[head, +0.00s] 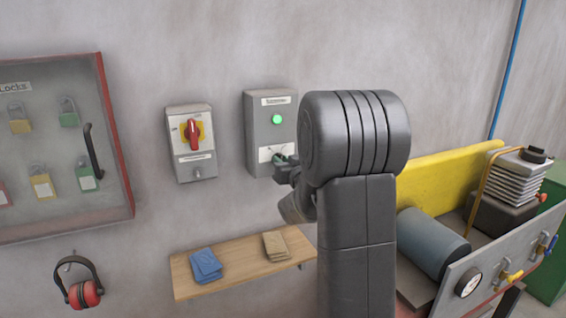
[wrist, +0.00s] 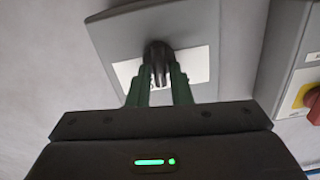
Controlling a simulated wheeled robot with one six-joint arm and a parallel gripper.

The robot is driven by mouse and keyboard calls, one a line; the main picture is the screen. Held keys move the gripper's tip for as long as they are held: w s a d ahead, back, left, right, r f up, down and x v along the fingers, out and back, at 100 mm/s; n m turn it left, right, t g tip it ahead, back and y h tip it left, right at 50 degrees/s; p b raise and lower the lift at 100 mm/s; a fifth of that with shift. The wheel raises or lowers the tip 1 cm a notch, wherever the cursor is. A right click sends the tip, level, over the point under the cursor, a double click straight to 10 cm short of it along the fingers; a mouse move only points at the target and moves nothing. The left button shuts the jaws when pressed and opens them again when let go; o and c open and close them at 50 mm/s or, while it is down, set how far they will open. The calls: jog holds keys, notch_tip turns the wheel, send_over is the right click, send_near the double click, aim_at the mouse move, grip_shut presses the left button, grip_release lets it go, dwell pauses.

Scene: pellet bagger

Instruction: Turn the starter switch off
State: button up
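The starter is a grey wall box with a lit green lamp (head: 277,119); its white dial plate (head: 268,153) is low on the front. The starter switch, a dark knob (wrist: 158,54), stands out from this plate in the wrist view. My gripper (head: 282,161) is at the lower right of the box. In the wrist view my gripper's green fingers (wrist: 161,72) lie close on both sides of the knob, with no clear gap. The knob's lower part and some of the plate marks are hidden by the fingers, so its setting cannot be read.
A grey isolator (head: 192,143) with a red handle on yellow is left of the starter. A lock cabinet (head: 126,150) hangs further left. A wooden shelf (head: 232,277) with blue and tan packets is below. Machinery with a yellow panel (head: 440,184) is at right.

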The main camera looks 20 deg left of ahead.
grip_shut()
jog(key=shift+f+b, duration=0.1)
jog(key=shift+b, duration=0.35)
jog(key=shift+s+a+n+b, duration=0.1)
jog(key=shift+n+b, duration=1.7)
jog(key=shift+b, duration=0.65)
jog(key=shift+s+n+b, duration=0.1)
jog(key=shift+n+b, duration=1.7)
jog(key=shift+b, duration=0.6)
